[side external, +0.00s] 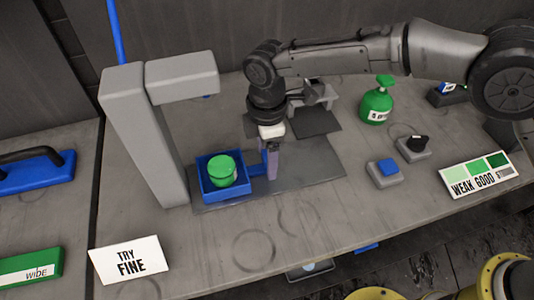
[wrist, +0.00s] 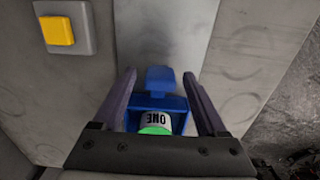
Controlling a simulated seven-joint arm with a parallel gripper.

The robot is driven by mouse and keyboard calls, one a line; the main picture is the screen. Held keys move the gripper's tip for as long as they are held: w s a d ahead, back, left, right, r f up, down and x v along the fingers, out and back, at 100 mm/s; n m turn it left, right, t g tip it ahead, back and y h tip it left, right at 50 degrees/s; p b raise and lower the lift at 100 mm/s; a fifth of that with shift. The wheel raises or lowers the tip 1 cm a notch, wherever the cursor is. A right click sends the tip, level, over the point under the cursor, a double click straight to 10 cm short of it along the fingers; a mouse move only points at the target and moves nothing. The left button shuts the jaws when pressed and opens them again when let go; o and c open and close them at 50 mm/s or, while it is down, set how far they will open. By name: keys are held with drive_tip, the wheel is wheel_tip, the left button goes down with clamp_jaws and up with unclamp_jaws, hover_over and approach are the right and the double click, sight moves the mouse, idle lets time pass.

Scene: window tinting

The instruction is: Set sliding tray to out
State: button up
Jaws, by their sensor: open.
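The sliding tray (side external: 202,187) is a small blue box with a blue handle on its right side, resting on a dark grey base plate (side external: 310,165). A green-lidded jar (side external: 222,170) stands in it. My gripper (side external: 270,165) points down at the handle, just right of the tray. In the wrist view my gripper (wrist: 159,74) is open, with a purple finger on each side of the blue handle (wrist: 160,80). The tray (wrist: 178,102) and the jar (wrist: 155,121), marked ONE, show below it. Whether the fingers touch the handle I cannot tell.
A grey post with an overhanging arm (side external: 150,135) stands left of the tray. A green bottle (side external: 376,105), a black knob (side external: 417,144) and a blue button (side external: 388,167) are to the right. A TRY FINE card (side external: 129,260) stands at front left. The wrist view shows a yellow button (wrist: 58,31).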

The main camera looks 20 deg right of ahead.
drive_tip(key=shift+f, duration=0.1)
clamp_jaws()
idle(0.4)
idle(1.0)
